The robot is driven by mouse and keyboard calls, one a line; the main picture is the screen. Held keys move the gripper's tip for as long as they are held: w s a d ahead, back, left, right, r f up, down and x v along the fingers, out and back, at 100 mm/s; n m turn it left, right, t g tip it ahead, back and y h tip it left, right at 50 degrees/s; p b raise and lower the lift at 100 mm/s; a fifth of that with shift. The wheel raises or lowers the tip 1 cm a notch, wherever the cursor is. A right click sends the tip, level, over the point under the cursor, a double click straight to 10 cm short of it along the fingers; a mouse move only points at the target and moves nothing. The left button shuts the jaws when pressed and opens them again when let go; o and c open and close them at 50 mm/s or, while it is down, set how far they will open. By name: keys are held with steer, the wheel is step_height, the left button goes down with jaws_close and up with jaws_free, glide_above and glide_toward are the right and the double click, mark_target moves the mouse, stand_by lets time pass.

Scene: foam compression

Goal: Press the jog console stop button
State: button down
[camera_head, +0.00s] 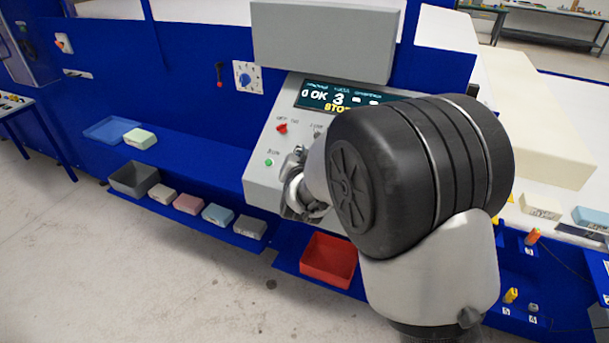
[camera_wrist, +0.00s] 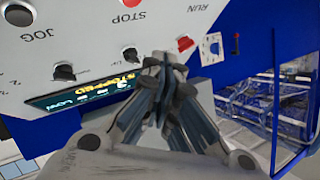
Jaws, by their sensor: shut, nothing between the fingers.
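The jog console (camera_head: 258,183) is a grey sloped panel on the blue machine. In the wrist view it appears upside down. There the red stop button (camera_wrist: 131,3) sits at the top edge, partly cut off, with the label STOP below it. A dark JOG button (camera_wrist: 18,15) is at the top left. My gripper (camera_wrist: 165,62) is shut and empty, its fingertips over the panel's knob row in the picture; I cannot tell whether they touch. In the head view my gripper (camera_head: 297,185) is in front of the console's lower part, and the stop button is not visible.
A red knob (camera_wrist: 185,44) and black knobs (camera_wrist: 64,73) are on the panel. The display (camera_wrist: 85,95) reads STOPPED. A green RUN button (camera_head: 268,162) is at the left. A red bin (camera_head: 328,262) and several foam blocks (camera_head: 188,203) are below.

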steer(key=shift+w+d+f+b, duration=0.2)
steer(key=shift+w+f+b, duration=0.35)
steer(key=shift+f, duration=0.35)
steer(key=shift+w+d+f+b, duration=0.15)
steer(key=shift+w+f+b, duration=0.3)
steer(key=shift+f+b, duration=0.3)
steer(key=shift+w+d+f+b, duration=0.2)
steer(key=shift+w+f+b, duration=0.3)
steer(key=shift+f, duration=0.5)
steer(key=shift+f, duration=0.1)
steer(key=shift+w+f+b, duration=0.2)
steer(key=shift+f+b, duration=0.05)
steer(key=shift+b, duration=0.3)
steer(key=shift+w+d+f+b, duration=0.15)
steer(key=shift+w+f+b, duration=0.05)
steer(key=shift+f+b, duration=0.25)
steer(key=shift+r, duration=0.1)
steer(key=shift+s+a+r+p, duration=0.2)
steer(key=shift+s+r+p, duration=0.15)
steer(key=shift+r, duration=0.3)
